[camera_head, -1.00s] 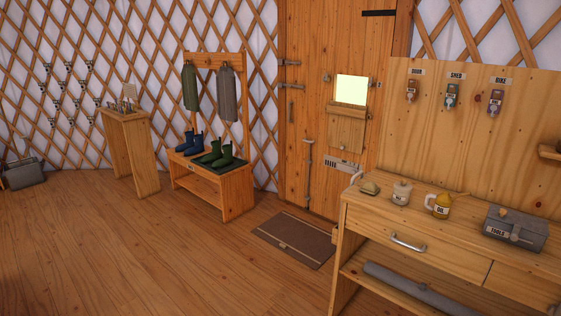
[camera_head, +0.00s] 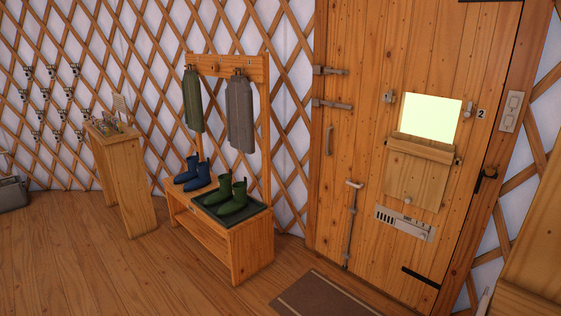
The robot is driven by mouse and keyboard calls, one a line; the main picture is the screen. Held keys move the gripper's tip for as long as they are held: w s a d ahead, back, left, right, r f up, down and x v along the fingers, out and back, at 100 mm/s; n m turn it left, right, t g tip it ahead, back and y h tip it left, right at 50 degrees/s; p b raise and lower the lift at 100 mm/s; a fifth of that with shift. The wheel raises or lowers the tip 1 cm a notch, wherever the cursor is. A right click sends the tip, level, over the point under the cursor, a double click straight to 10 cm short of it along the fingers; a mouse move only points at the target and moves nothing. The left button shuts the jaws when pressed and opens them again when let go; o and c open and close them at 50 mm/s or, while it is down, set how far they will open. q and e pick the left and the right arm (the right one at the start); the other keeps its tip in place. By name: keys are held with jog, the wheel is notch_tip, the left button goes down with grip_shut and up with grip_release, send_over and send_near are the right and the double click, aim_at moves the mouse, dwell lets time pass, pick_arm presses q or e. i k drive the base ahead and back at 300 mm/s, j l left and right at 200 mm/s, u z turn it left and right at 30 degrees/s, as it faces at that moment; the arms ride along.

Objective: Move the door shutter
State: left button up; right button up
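The wooden door (camera_head: 370,130) stands shut at the right of the head view. In its upper part is a bright, pale window opening (camera_head: 431,118). The shutter, a wooden panel (camera_head: 415,178), sits just below the opening and leaves it uncovered. It has a ledge (camera_head: 423,149) along its top and a small round knob (camera_head: 407,200) near its bottom. A small metal catch (camera_head: 388,97) is left of the opening, and another (camera_head: 469,108) is right of it. Neither of my grippers is in view.
A doormat (camera_head: 325,296) lies before the door. A wooden furniture edge (camera_head: 535,250) is at the lower right. The floor at lower left is clear.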

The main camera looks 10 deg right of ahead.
aim_at(418, 181)
jog(key=i+z, duration=0.25)
jog(key=i, duration=0.2)
jog(key=i+j+z, duration=0.25)
jog(key=i, duration=0.15)
jog(key=i+j+z, duration=0.2)
jog(key=i, duration=0.25)
jog(key=l, duration=0.1)
